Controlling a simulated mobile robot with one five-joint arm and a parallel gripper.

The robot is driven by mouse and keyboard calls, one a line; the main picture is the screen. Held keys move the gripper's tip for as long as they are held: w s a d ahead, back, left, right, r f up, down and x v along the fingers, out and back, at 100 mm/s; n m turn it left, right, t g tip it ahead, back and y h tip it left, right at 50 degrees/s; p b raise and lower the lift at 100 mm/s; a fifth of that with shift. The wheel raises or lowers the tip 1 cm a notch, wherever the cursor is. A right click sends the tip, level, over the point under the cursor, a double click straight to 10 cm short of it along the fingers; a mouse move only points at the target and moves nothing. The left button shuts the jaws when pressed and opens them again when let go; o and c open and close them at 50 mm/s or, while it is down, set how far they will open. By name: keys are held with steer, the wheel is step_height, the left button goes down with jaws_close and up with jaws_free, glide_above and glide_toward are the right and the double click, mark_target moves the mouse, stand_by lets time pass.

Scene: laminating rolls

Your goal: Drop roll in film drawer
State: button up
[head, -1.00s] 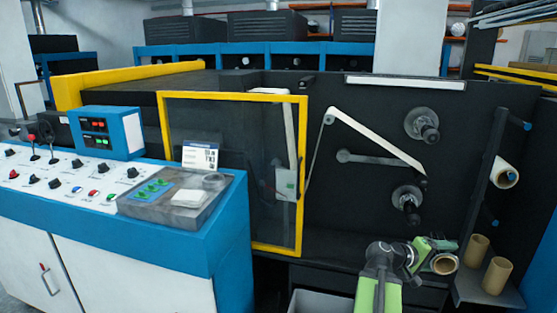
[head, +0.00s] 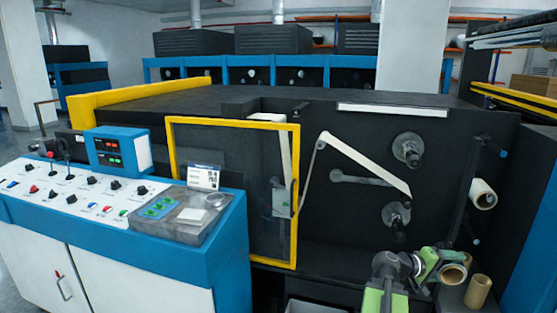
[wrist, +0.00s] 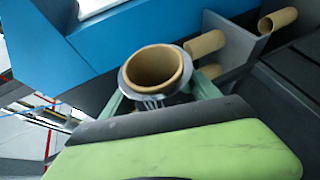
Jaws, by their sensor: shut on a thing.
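My gripper (head: 438,266) is shut on a roll (head: 454,275), a short brown cardboard core, in front of the machine at the lower right of the head view. In the wrist view the held roll (wrist: 155,68) shows its open end, with a grey ring around it and the green fingers (wrist: 150,98) on either side. A grey open-topped bin or drawer (head: 316,307) shows at the bottom edge of the head view, left of my arm. Its inside is mostly cut off, and I cannot tell whether it is the film drawer.
A brown core (head: 478,291) stands on a grey shelf at the right; another is partly hidden behind my gripper. A white roll (head: 483,194) hangs on a peg above. The control console (head: 215,255) and yellow-framed guard door (head: 296,190) stand to the left.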

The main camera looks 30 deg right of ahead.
step_height(320, 180, up, 15)
steer(key=p, duration=1.3)
